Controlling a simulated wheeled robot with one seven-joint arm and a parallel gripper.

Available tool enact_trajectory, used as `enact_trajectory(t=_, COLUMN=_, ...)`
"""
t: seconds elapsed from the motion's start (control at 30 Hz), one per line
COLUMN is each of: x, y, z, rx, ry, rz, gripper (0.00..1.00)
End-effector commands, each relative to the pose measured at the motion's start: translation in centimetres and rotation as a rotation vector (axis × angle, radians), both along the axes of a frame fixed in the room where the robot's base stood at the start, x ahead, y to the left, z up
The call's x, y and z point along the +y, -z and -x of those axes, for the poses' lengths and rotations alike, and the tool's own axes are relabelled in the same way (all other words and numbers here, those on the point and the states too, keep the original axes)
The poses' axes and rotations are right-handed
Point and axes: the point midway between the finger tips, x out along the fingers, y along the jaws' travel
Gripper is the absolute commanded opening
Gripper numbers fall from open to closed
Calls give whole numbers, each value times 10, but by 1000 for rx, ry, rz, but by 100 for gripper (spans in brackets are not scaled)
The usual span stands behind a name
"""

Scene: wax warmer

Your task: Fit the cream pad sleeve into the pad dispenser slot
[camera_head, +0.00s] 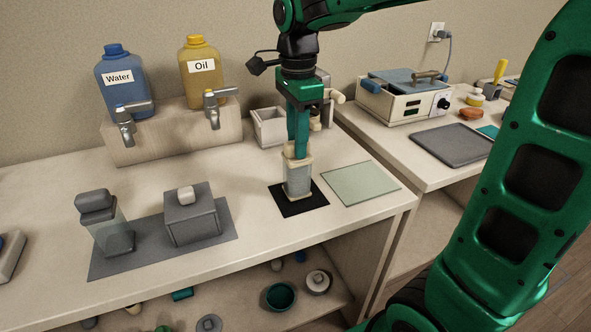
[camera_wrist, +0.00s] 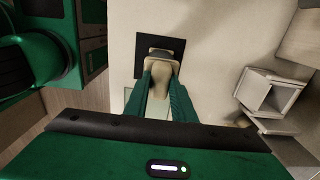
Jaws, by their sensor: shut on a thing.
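My gripper (camera_head: 299,150) points straight down and is shut on a cream piece (camera_wrist: 163,64), which I take to be the pad sleeve. Below it in the head view is an upright holder with a greyish see-through body (camera_head: 298,181) and cream edges, apparently the pad dispenser. It stands on a black square mat (camera_head: 283,208). The held piece is at the holder's top, in line with it. How deep it sits inside, and whether it touches the walls, I cannot tell. The fingers hide part of the piece, and the slot's far edge is hard to make out.
A pale green glass plate (camera_head: 361,184) lies right of the mat. A whitish open box (camera_head: 269,128) stands behind; it also shows in the wrist view (camera_wrist: 270,93). A grey lidded box (camera_head: 192,218) and a bottle (camera_head: 115,237) stand on a grey mat at left.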

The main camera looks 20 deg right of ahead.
Motion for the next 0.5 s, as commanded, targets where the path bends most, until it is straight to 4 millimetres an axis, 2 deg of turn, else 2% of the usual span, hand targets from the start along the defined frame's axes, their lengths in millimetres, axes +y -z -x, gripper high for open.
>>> enact_trajectory(t=0.5, x=0, y=-5, z=0, rx=-1, ry=0, rz=0, gripper=0)
